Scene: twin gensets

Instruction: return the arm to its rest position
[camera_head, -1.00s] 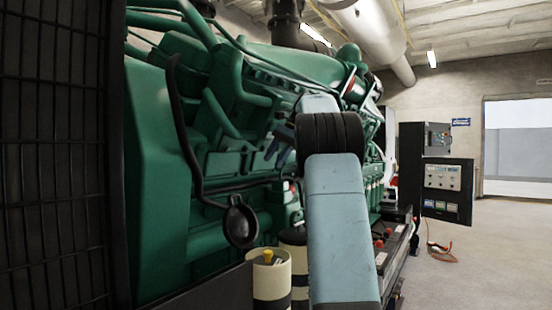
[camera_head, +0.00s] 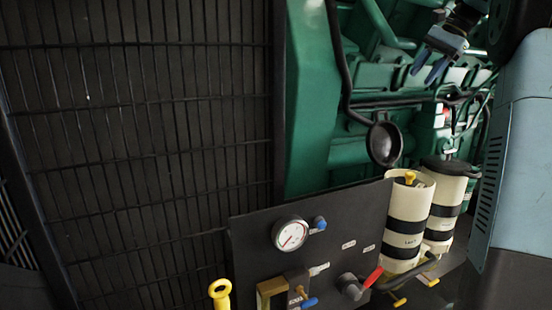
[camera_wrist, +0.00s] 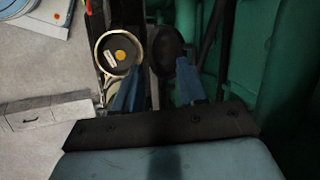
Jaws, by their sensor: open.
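My gripper (camera_head: 437,66) is at the upper right of the head view, in front of the green engine (camera_head: 312,110). Its two blue-grey fingers stand apart with nothing between them. In the wrist view my gripper (camera_wrist: 158,92) also shows open, with its blue fingers pointing away from the camera. A round canister top with a yellow cap (camera_wrist: 121,54) lies beyond the left finger. A black round cup (camera_wrist: 175,58) lies beyond and between the fingers. My pale blue arm fills the right side of the head view.
A black radiator grille (camera_head: 140,130) fills the left.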

